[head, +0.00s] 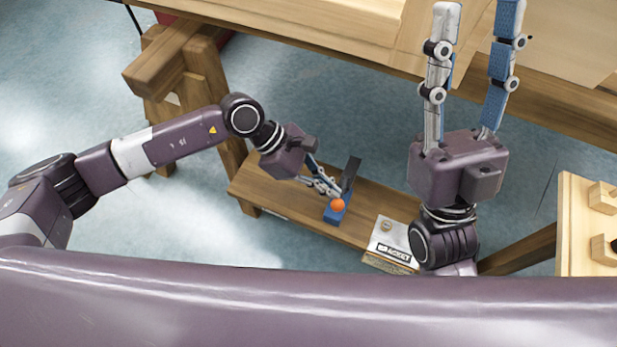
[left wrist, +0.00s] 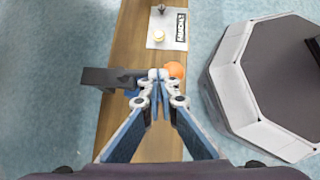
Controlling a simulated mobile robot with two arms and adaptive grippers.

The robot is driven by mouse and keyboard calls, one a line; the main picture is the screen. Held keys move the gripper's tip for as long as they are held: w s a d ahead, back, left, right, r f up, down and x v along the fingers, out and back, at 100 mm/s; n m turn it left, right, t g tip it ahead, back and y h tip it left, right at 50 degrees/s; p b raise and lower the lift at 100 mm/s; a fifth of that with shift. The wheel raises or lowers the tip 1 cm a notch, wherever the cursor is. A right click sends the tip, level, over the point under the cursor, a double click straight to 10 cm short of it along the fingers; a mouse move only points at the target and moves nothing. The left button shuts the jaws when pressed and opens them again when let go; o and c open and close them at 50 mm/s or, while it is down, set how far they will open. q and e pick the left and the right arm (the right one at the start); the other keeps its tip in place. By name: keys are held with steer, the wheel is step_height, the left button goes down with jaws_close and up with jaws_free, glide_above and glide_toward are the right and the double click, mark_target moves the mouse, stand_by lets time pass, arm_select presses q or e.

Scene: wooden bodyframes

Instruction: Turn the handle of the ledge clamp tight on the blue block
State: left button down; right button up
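The ledge clamp (head: 351,172) is a dark bracket on the low wooden ledge; it shows at left of centre in the left wrist view (left wrist: 105,77). Its handle ends in an orange ball (head: 337,204), also visible in the left wrist view (left wrist: 176,70). The blue block (head: 333,217) lies at the clamp, mostly hidden by fingers in the left wrist view. My left gripper (left wrist: 158,75) has its fingertips together, between the clamp body and the orange ball, close beside the ball. Whether anything thin is between the tips is hidden. My right gripper (head: 478,12) is open and empty, well away from the clamp.
A white printed card (head: 388,240) lies on the ledge (head: 285,197) right of the clamp. The wooden workbench (head: 300,22) overhangs behind, with legs at left. A pale wooden panel with pegs (head: 578,225) stands at right. Floor left of the ledge is clear.

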arm_select(q)
steer(key=shift+s+d+f, duration=0.1)
steer(key=shift+s+d, duration=0.2)
steer(key=shift+s, duration=0.1)
steer(key=shift+s+d, duration=0.15)
steer(key=shift+s+f, duration=0.1)
steer(key=shift+s, duration=0.05)
